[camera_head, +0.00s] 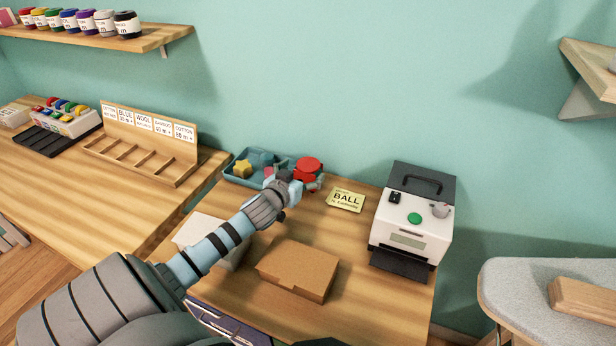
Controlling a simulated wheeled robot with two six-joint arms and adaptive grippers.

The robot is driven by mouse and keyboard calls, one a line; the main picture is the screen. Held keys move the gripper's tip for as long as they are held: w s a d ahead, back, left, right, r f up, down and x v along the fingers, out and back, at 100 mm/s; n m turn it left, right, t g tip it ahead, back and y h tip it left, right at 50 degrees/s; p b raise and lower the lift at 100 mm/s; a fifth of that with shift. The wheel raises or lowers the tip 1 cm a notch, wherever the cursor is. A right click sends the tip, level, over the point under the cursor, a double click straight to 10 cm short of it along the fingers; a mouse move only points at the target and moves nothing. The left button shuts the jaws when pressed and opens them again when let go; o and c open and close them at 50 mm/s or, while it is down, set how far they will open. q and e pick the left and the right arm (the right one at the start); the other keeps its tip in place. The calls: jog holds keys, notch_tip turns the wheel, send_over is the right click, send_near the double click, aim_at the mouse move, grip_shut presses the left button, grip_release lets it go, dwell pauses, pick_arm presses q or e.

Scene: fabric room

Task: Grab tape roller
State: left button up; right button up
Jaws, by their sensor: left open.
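A red round object (309,164), possibly the tape roller, is at the right end of a teal tray (234,174). I cannot tell for certain that it is the tape roller. My left arm reaches in from the lower left, and my left gripper (297,187) is open right at the near side of the red object. The gripper hides part of the object and of the tray, and I cannot tell whether they touch. My right gripper is not in view.
The tray also holds a yellow star-like piece (242,168). A brown box (298,268) and a white box (199,230) stand nearer. A grey board (520,285) is far right.

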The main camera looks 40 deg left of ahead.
pick_arm(q)
jog(key=x, duration=0.4)
jog(key=shift+w+d+b, duration=0.1)
jog(key=shift+d+b, duration=0.2)
jog(key=shift+b, duration=0.1)
jog(key=c, duration=1.4)
jog(key=shift+o, duration=0.2)
